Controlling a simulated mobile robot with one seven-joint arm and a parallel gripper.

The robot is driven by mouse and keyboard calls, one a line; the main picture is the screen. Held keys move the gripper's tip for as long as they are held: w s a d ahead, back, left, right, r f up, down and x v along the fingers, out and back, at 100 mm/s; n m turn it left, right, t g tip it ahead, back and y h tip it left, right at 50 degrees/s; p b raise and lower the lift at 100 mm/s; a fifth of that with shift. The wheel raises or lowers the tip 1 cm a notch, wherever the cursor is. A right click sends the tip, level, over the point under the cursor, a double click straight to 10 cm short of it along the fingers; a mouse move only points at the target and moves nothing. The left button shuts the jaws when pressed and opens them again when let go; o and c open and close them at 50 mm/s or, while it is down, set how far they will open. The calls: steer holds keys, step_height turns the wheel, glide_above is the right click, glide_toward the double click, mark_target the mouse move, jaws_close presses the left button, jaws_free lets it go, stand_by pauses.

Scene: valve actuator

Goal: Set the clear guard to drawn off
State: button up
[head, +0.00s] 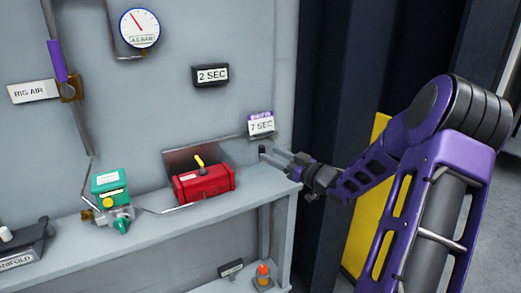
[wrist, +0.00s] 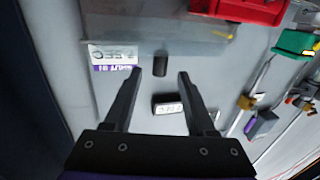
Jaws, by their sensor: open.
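The clear guard (head: 238,156) is a see-through panel by the red actuator (head: 203,184) on the shelf; its edges are faint in the head view. It also shows as a translucent sheet at the top of the wrist view (wrist: 150,36). A short black knob (head: 262,150) stands at the guard's right end; the wrist view shows it too (wrist: 160,63). My gripper (head: 277,160) is open and empty. In the wrist view, the knob lies ahead, between the two fingertips (wrist: 159,75). I cannot tell whether the fingers touch it. A yellow lever (head: 199,160) tops the actuator.
A "7 SEC" sign (head: 261,124) is close above the knob, and a "2 SEC" sign (head: 211,76) is higher on the wall. A green-topped unit (head: 110,184) stands left on the shelf (head: 240,200). An orange-topped item (head: 263,274) sits below.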

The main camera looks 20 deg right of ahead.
steer(key=v, duration=0.9)
